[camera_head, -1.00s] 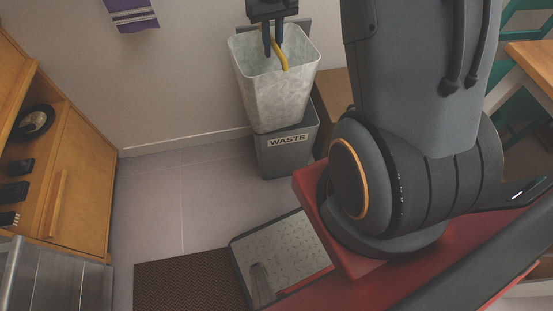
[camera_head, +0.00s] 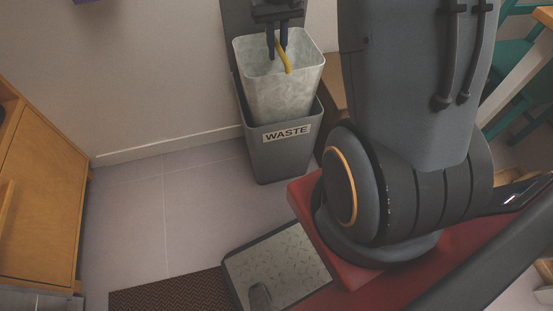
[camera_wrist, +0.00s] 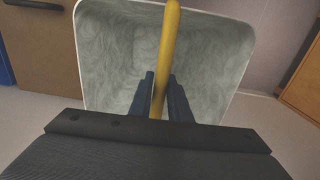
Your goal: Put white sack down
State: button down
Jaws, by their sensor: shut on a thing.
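The white sack (camera_head: 282,88) is a pale, marbled, open-topped bag with a yellow handle (camera_head: 285,58). My gripper (camera_head: 277,50) is shut on the yellow handle at the sack's open top, and the sack hangs upright. In the wrist view the handle (camera_wrist: 169,50) passes between my fingers (camera_wrist: 163,98), with the sack's inner walls (camera_wrist: 115,55) behind. The sack's lower part overlaps the top of a grey bin marked WASTE (camera_head: 283,160). I cannot tell whether its bottom is inside the bin or in front of it.
A grey pedal-like plate (camera_head: 285,262) and a brown mat (camera_head: 175,292) lie below the bin. A wooden cabinet (camera_head: 40,200) stands at the left. Bare tiled floor (camera_head: 165,200) lies between the cabinet and the bin. A teal chair (camera_head: 520,75) is at the upper right.

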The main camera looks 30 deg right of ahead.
notch_tip(320, 180, down, 31)
jog(key=b, duration=0.8)
jog(key=shift+w+d+f+b, duration=0.15)
jog(key=shift+f+b, duration=0.05)
jog(key=shift+b, duration=0.15)
jog(key=c, duration=2.1)
grip_release()
jog(key=shift+f, duration=0.1)
jog(key=o, duration=0.4)
jog(key=shift+o, duration=0.2)
notch_tip(320, 180, up, 12)
jog(key=p, duration=0.3)
jog(key=shift+r+p, duration=0.25)
jog(key=shift+p, duration=0.05)
